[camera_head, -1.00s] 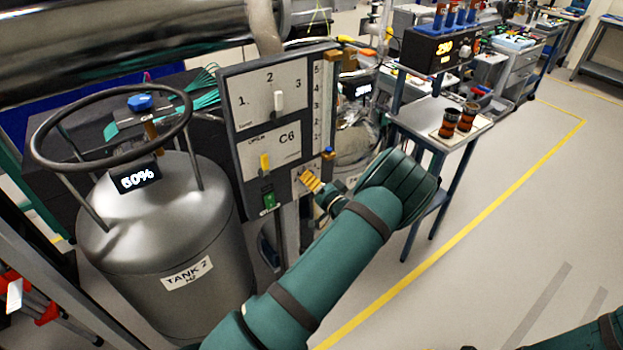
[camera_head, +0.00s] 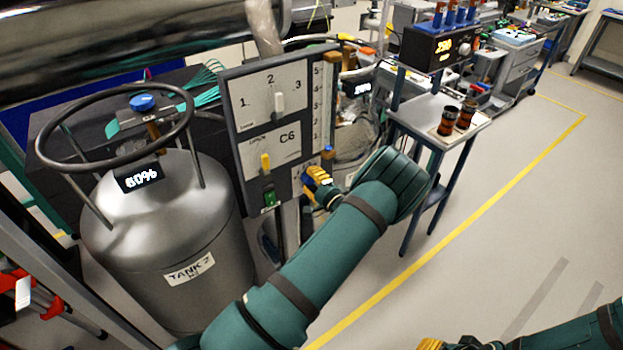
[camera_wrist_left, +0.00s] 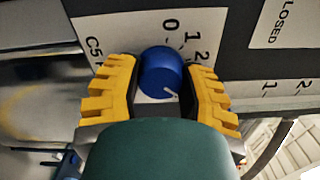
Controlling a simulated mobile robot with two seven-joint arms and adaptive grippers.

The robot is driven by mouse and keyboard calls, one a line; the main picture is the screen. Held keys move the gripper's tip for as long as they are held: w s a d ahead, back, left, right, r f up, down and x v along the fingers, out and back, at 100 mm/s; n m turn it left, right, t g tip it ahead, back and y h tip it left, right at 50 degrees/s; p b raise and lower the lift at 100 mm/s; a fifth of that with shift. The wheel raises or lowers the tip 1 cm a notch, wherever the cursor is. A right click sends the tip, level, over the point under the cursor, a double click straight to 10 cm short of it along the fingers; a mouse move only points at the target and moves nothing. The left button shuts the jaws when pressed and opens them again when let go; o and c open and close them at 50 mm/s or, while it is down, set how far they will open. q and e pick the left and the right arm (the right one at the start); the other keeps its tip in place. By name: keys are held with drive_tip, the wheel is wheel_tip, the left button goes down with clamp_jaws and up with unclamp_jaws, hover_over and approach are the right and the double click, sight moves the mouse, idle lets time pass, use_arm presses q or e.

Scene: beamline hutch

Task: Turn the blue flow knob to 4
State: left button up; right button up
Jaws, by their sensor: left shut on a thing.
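The blue flow knob (camera_wrist_left: 160,72) is on the white face of the C5 panel in the left wrist view. A short white pointer line on it points to the picture's lower right. The marks 0, 1 and 2 show around its upper right; any further numbers are hidden by the right-hand finger. My left gripper (camera_wrist_left: 162,92) has a yellow finger on each side of the knob and is shut on it. In the head view the left gripper (camera_head: 316,184) is at the panel's lower right and hides the knob. My right gripper (camera_head: 432,345) shows only partly at the bottom edge.
The grey panel (camera_head: 226,110) above also carries a 1-2-3 switch (camera_head: 278,103), a yellow C6 lever (camera_head: 265,163) and a green switch (camera_head: 270,198). A metal tank (camera_head: 165,245) stands left. A side table (camera_head: 425,130) stands right. The floor at right is clear.

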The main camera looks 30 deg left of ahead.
use_arm(q)
drive_tip(key=shift+s+a+m, duration=0.1)
drive_tip(key=shift+m, duration=0.2)
drive_tip(key=o, duration=1.2)
drive_tip(key=shift+s+d, duration=0.1)
drive_tip(key=shift+d, duration=0.35)
drive_tip(key=v, duration=1.1)
